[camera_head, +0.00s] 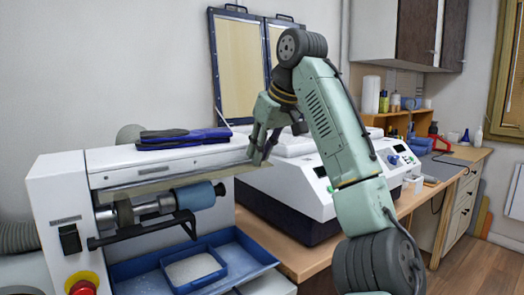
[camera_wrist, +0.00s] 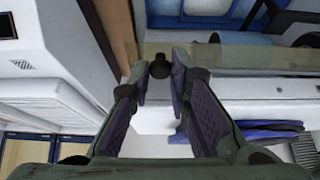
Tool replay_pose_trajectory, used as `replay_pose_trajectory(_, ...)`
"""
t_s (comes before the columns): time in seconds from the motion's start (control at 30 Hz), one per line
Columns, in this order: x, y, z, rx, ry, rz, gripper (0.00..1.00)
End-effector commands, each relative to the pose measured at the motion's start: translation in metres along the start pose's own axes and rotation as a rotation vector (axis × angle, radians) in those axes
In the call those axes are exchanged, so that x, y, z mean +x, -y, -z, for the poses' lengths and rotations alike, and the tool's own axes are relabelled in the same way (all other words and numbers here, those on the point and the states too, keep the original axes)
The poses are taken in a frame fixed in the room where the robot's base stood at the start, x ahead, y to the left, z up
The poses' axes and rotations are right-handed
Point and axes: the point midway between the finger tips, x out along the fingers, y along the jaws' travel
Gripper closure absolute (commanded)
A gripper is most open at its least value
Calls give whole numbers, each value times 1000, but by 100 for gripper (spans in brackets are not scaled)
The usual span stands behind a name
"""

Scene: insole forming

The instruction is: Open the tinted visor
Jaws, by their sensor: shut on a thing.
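The tinted visor (camera_head: 165,182) is a thin, see-through yellow-brown strip along the front top edge of the white grinding machine (camera_head: 120,163), above its rollers. It also shows in the wrist view (camera_wrist: 245,58) as a strip running right from the fingers. A small dark round knob (camera_wrist: 159,66) sits at the visor's end. My gripper (camera_wrist: 161,78) has its two fingers closed around this knob. In the head view, my gripper (camera_head: 258,156) is at the visor's right end, where the fingers partly hide the contact.
A blue roller (camera_head: 196,196) and blue tray (camera_head: 250,250) lie below the visor. Dark blue insoles (camera_head: 183,138) rest on the machine's top. A white press machine (camera_head: 310,185) stands close on the right, beside my arm. A red button (camera_head: 82,287) is at lower left.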

Motion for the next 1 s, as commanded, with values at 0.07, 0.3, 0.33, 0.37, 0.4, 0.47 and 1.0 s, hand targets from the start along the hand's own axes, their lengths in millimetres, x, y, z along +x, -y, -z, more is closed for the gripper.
replay_pose_trajectory(0.07, 0, 0, 1, -1, -5, -1, 78)
replay_pose_trajectory(0.3, 0, 0, 1, -1, -4, 0, 63)
replay_pose_trajectory(0.33, 0, 0, 1, -1, -3, 0, 63)
replay_pose_trajectory(0.37, 0, 0, 1, -1, -3, 0, 63)
replay_pose_trajectory(0.4, 0, 0, 1, -1, -3, 0, 63)
replay_pose_trajectory(0.47, 0, 0, 1, -1, -3, 0, 63)
replay_pose_trajectory(1.0, -60, 0, 1, 2, -3, -3, 63)
